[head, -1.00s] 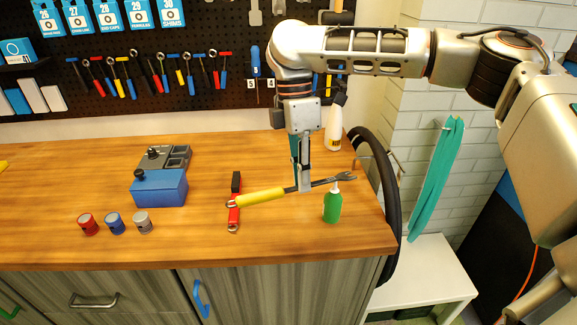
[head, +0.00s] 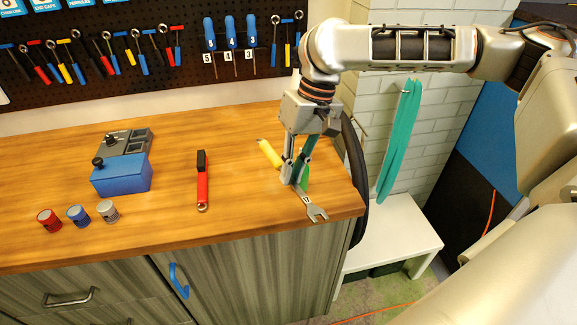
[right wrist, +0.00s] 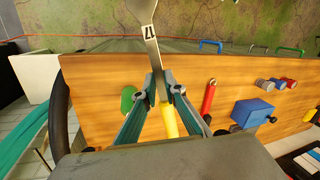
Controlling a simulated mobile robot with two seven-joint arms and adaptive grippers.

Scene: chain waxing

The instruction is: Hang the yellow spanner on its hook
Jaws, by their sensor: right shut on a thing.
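The yellow spanner has a yellow handle (head: 268,154) and a grey open-ended head (head: 315,210). My right gripper (head: 292,180) is shut on its shaft, over the right end of the workbench. The handle points to the back left and the head to the bench's front edge. In the right wrist view, the shaft is between the fingertips (right wrist: 158,96), with the head (right wrist: 150,30) marked 17 at the top. Spanners with red, blue and yellow handles (head: 62,68) hang on the black pegboard (head: 185,80). I cannot tell which hook is free. My left gripper is out of view.
The wooden workbench (head: 170,220) carries a red-handled tool (head: 202,185), a blue box (head: 122,175) and small red, blue and grey cans. A green bottle (head: 304,178) is partly hidden behind my right gripper. A black tyre (head: 352,180) stands at the bench's right end.

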